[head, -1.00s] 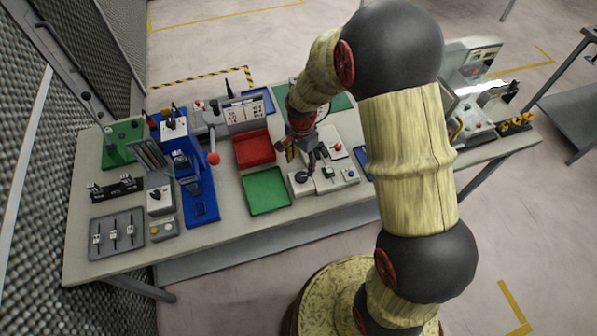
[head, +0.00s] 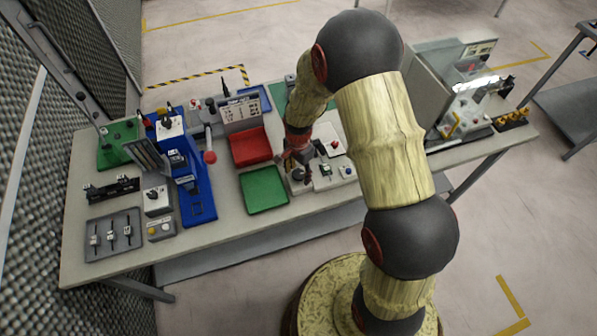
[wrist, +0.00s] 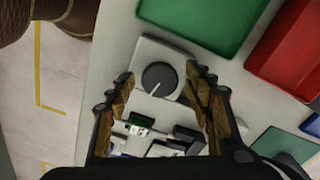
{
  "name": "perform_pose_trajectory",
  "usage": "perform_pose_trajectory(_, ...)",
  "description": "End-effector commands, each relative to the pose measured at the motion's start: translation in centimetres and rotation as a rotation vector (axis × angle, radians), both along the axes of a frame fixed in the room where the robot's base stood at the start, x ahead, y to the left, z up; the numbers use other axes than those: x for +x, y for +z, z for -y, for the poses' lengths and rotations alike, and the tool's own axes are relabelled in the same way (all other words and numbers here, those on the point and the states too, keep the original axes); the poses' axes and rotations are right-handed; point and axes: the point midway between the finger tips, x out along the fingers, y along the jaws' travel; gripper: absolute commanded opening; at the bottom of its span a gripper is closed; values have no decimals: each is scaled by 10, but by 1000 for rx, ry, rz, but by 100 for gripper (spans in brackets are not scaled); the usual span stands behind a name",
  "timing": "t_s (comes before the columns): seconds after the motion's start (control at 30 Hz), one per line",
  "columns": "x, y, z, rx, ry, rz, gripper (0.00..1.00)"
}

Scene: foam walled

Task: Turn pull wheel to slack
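The pull wheel looks like a dark round knob (wrist: 160,79) with a white pointer line, on a pale control panel (wrist: 150,49). In the wrist view the line points down and slightly left. My gripper (wrist: 158,84) is open, with one finger on each side of the knob and a gap to both. In the head view my gripper (head: 297,160) is over the left end of the panel and partly hides the knob. I cannot read any "slack" mark.
A green tray (head: 263,190) and a red tray (head: 250,147) lie left of the panel. The same panel carries a small green-and-white switch (wrist: 139,125) and other controls.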

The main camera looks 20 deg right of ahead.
Motion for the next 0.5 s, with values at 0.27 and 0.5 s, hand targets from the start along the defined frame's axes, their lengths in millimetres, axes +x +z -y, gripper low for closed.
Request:
perform_pose_trajectory(0.27, 0, 0, 0, 0, 0, 0, 34)
perform_pose_trajectory(0.5, 0, 0, 0, 0, 0, 0, 21)
